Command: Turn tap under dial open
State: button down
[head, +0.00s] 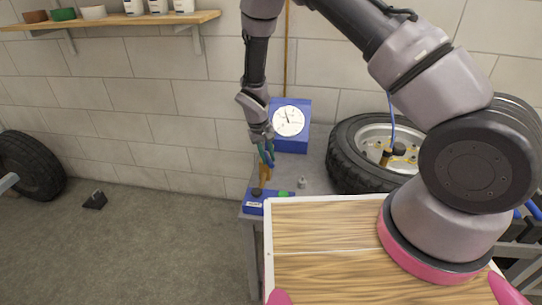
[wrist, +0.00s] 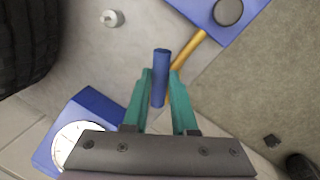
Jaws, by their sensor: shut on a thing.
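A white-faced dial (head: 288,121) is set in a blue box at the back of the grey bench; it also shows in the wrist view (wrist: 78,143). Nearer the front is a blue base (head: 252,208) with a dark round knob (wrist: 228,12). An orange lever (wrist: 188,50) rises from this base, and a blue grip (wrist: 160,78) shows at its far end. My gripper (head: 266,152), with green fingers, is shut on the blue grip (wrist: 160,90). In the head view the fingers mostly hide the grip.
A wheel with a tyre (head: 345,150) lies on the bench right of the dial. A small metal piece (head: 302,183) stands between it and the blue base. A wooden board (head: 330,235) fills the near foreground. Open floor (head: 150,240) lies to the left.

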jog(key=m, duration=0.2)
jog(key=a+m, duration=0.1)
jog(key=a+m+g, duration=0.1)
jog(key=m, duration=0.1)
jog(key=shift+m, duration=0.3)
dwell(0.4)
jog(key=c, duration=0.7)
grip_release()
jog(key=shift+a, duration=0.1)
notch_tip(320, 180, up, 11)
jog(key=a, duration=0.2)
jog(key=shift+w+f, duration=0.2)
jog(key=shift+w, duration=0.1)
